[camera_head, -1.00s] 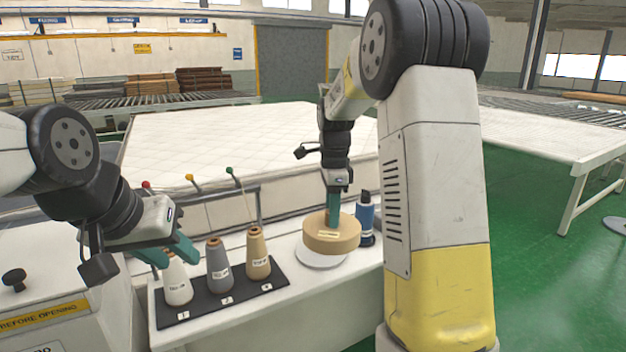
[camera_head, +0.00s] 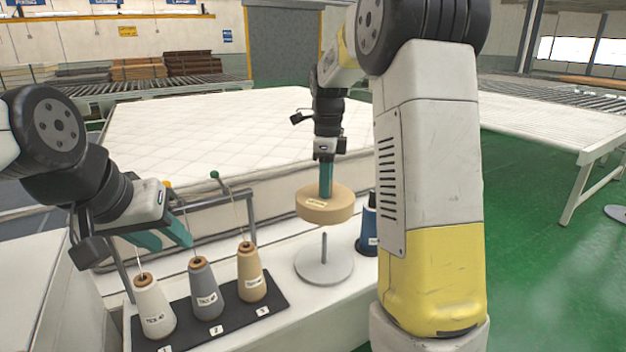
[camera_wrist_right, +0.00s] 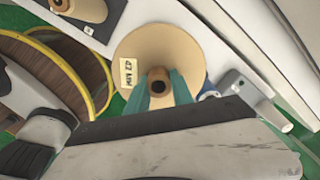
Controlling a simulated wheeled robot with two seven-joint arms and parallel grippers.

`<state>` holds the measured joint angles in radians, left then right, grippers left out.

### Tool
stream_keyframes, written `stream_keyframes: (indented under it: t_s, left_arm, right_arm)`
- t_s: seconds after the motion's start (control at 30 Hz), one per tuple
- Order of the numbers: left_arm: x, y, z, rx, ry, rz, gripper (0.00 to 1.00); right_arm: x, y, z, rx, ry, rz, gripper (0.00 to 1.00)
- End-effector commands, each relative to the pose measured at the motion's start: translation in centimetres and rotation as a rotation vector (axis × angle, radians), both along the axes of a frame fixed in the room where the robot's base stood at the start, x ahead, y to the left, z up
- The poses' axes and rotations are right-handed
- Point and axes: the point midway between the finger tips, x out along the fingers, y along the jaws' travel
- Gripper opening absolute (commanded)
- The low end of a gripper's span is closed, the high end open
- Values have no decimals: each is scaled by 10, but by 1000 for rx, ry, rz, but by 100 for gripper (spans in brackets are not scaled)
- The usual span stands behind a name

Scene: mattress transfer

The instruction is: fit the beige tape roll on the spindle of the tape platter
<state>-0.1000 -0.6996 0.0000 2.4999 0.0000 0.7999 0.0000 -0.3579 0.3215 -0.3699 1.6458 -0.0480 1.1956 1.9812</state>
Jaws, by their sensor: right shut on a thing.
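The beige tape roll (camera_head: 325,208) is held level in the air by my right gripper (camera_head: 326,192), which is shut on it. In the right wrist view the roll (camera_wrist_right: 185,50) shows its label, and the teal fingers (camera_wrist_right: 159,92) are at its dark-holed core. The tape platter (camera_head: 324,266) is a pale disc on the white bench, with a thin upright spindle (camera_head: 324,246). The roll is above the spindle, with a visible gap between them. My left gripper (camera_head: 165,238) is open and empty, above the white and grey cones.
White (camera_head: 152,308), grey (camera_head: 206,290) and tan (camera_head: 251,275) thread cones stand on a black mat (camera_head: 240,318) left of the platter. A blue spool (camera_head: 369,235) stands close at its right. A large mattress (camera_head: 200,135) lies behind the bench.

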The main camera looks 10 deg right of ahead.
Motion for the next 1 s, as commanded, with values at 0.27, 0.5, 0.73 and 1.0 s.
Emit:
stream_keyframes:
  t_s: [0.27, 0.5, 0.73, 1.0]
  left_arm:
    - [0, 0, 0, 0, 0, 0, 36]
    - [0, 0, 0, 0, 0, 0, 36]
    - [0, 0, 0, 0, 0, 0, 36]
    - [0, 0, 0, 0, 0, 0, 36]
  right_arm:
    - [0, 0, 0, 0, -1, 2, 0]
    - [0, 0, -14, 0, 1, 2, 0]
    - [0, 0, -37, 0, 2, 2, 0]
    - [0, 0, -54, 0, 0, 2, 0]
